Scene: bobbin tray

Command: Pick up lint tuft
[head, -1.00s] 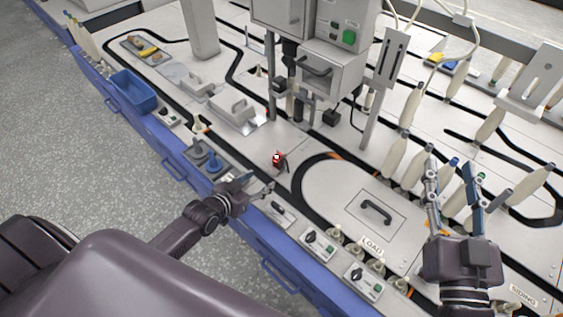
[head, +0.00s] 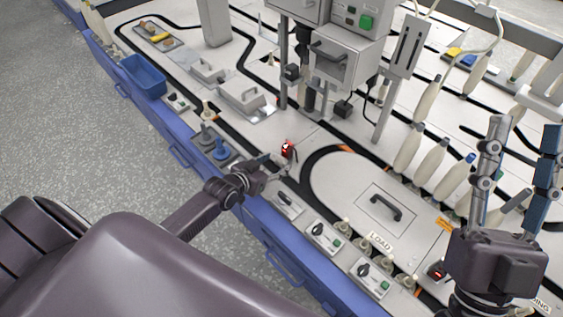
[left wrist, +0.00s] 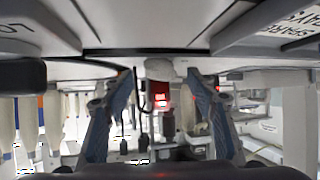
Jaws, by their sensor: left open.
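I cannot make out a lint tuft for certain in either view. My left gripper (head: 273,169) is low over the near side of the bench, open, just short of a small red lit device (head: 287,148). The left wrist view is upside down. In it, the open fingers of my left gripper (left wrist: 158,78) stand either side of a small whitish piece (left wrist: 158,68) by the red device (left wrist: 160,98). Whether that piece is lint or part of the device I cannot tell. My right gripper (head: 523,130) is open and empty at the right, above the bench.
A machine on posts (head: 345,62) rises behind the red device. A handled plate (head: 385,206) lies to the right, switch boxes (head: 323,236) line the front edge, and pale bobbins (head: 433,160) stand behind.

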